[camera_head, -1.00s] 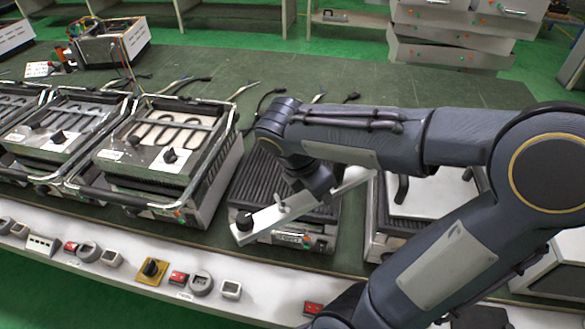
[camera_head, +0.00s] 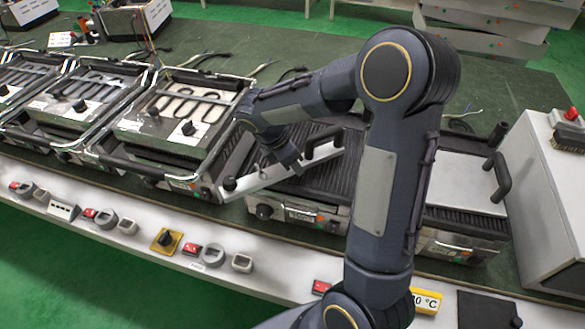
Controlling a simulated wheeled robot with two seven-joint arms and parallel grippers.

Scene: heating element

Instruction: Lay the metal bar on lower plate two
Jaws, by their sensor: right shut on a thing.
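The metal bar (camera_head: 258,179) is a pale flat strip with a black knob at its left end. My right gripper (camera_head: 289,161) is shut on it from above, near its middle. The bar slants over the front of a dark ribbed lower plate (camera_head: 312,189) in the middle of the bench; its left end reaches the front right corner of a grill with an exposed heating coil (camera_head: 182,108). I cannot tell whether the bar touches the plate or hangs above it. My forearm hides part of the ribbed plates. My left gripper is not in view.
More coil grills (camera_head: 88,95) stand at the left. A grill with a pale lid and black handle (camera_head: 468,176) stands at the right, beside a white box (camera_head: 548,190). Knobs and switches line the front edge.

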